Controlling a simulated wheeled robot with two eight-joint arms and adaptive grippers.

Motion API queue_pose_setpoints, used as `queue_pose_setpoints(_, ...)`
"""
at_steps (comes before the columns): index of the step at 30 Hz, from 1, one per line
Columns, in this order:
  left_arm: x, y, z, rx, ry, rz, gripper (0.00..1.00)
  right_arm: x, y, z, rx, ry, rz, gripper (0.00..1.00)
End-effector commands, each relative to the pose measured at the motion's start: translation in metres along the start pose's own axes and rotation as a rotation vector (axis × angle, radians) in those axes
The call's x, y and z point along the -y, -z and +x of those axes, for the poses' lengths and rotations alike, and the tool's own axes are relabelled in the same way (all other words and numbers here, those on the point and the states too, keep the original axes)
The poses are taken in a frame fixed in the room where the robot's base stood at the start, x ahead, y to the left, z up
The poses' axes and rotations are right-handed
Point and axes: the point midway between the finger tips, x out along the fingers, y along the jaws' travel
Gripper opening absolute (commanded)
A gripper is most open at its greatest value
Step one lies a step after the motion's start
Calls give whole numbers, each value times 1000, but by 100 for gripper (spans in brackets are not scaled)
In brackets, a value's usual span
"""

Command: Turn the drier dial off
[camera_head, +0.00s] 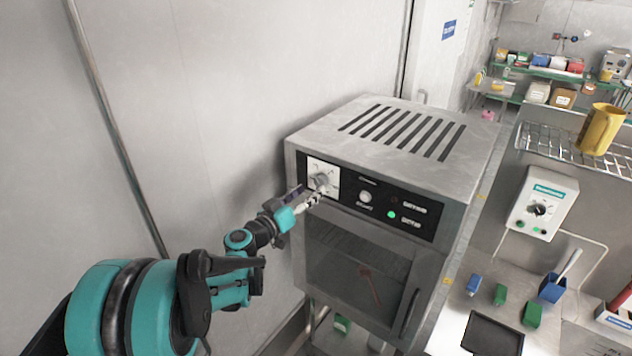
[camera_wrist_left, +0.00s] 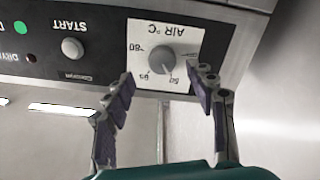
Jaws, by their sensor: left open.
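The drier (camera_head: 400,145) is a grey metal box with a black control panel and a glass door. Its round grey dial (camera_head: 321,181) sits on a white plate at the panel's left end. The dial also shows in the left wrist view (camera_wrist_left: 161,60), upside down, beside a label reading "AIR °C". My left gripper (camera_head: 306,196) is at the dial, with its fingers (camera_wrist_left: 165,88) open on either side of the dial's lower edge in the wrist view. I cannot tell whether they touch it. My right gripper is not in view.
A START button (camera_head: 365,197) and a lit green light (camera_head: 391,214) are right of the dial. A wall control box (camera_head: 541,205) hangs further right, above a bench with a dark tray (camera_head: 492,336). A blank wall (camera_head: 240,70) stands left of the drier.

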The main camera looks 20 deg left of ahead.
Motion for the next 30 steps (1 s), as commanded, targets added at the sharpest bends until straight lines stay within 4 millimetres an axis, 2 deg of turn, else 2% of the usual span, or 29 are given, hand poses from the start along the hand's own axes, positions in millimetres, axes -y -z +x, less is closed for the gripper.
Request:
queue_pose_setpoints(3,-1,1,20,1,-1,0,56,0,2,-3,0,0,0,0)
queue_pose_setpoints(7,-1,1,34,1,-1,0,56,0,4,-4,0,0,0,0)
queue_pose_setpoints(17,0,0,40,1,0,-1,56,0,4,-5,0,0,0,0)
queue_pose_setpoints(18,0,0,40,1,0,-1,53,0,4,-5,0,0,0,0)
queue_pose_setpoints(22,0,0,40,1,0,-1,19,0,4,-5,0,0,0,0)
queue_pose_setpoints(24,0,0,40,1,0,-1,6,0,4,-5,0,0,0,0)
queue_pose_setpoints(30,0,0,40,1,1,-6,6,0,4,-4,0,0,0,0)
